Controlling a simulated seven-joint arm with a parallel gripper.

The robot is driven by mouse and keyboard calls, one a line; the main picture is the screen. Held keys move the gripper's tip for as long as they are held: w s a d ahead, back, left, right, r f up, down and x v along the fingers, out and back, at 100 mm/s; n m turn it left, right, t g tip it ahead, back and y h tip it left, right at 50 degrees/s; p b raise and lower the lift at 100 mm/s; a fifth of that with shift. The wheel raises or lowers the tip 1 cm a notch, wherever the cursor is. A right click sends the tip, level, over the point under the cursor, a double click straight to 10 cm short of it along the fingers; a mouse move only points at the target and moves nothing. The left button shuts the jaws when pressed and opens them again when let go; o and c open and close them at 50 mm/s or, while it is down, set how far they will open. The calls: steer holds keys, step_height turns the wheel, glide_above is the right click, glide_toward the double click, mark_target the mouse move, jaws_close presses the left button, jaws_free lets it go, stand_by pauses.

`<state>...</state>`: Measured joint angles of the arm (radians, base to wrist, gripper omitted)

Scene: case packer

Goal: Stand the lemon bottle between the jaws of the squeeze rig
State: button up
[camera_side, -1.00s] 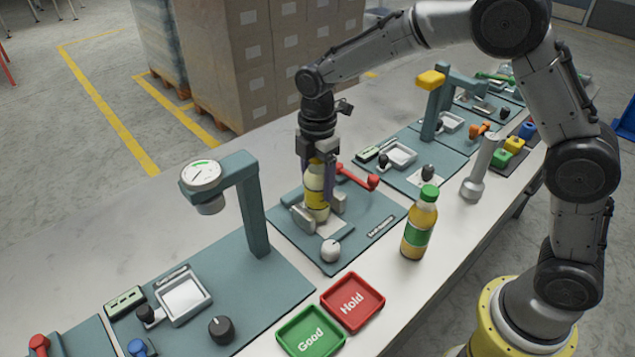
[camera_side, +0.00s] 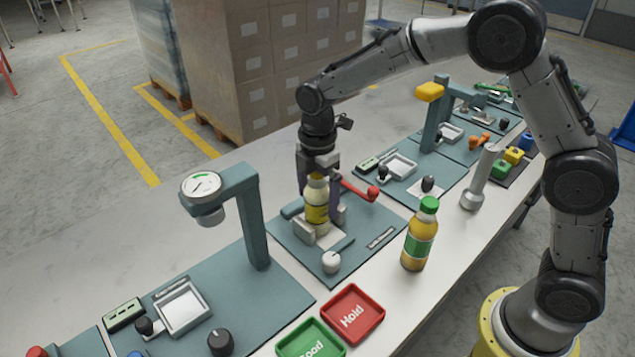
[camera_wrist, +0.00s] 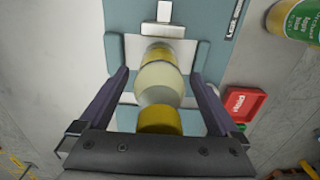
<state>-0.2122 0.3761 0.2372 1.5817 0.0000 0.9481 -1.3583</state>
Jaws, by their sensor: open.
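The lemon bottle (camera_side: 317,207), pale with a yellow label, stands upright on the squeeze rig (camera_side: 372,215), between its grey jaws. In the wrist view the bottle's yellow cap (camera_wrist: 158,121) and cream shoulder are seen from above, with rig jaws on both sides. My gripper (camera_side: 318,192) is above and around the bottle, pointing down. In the wrist view its two dark fingers (camera_wrist: 160,82) are apart, with a gap on each side of the bottle. The bottle's foot is partly hidden by the rig's jaw.
A green-capped bottle (camera_side: 419,235) stands right of the rig. Red Hold (camera_side: 352,314) and green Good (camera_side: 311,340) trays lie in front. A gauge post (camera_side: 247,215) rises on the left, and a red lever (camera_side: 372,193) sits behind the rig's jaws.

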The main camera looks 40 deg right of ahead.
step_height(320, 180, up, 11)
steer(key=shift+r, duration=0.1)
steer(key=shift+s+d+r, duration=0.1)
steer(key=shift+r, duration=0.45)
steer(key=s+d+r+m+t, duration=0.25)
steer(key=s+m, duration=0.25)
steer(key=s, duration=0.3)
steer(key=s+d+r+m+t, duration=0.1)
steer(key=s+d+r+m, duration=0.3)
steer(key=s, duration=0.3)
steer(key=s+d+f+m+t, duration=0.1)
steer(key=s+f+m, duration=0.1)
steer(key=s+m, duration=0.2)
steer(key=s+d+f+m+t, duration=0.1)
steer(key=s+f+m, duration=0.2)
steer(key=s+m, duration=0.2)
steer(key=s, duration=0.3)
steer(key=shift+s+d+f, duration=0.2)
steer(key=shift+d+f, duration=0.1)
steer(key=shift+d, duration=0.1)
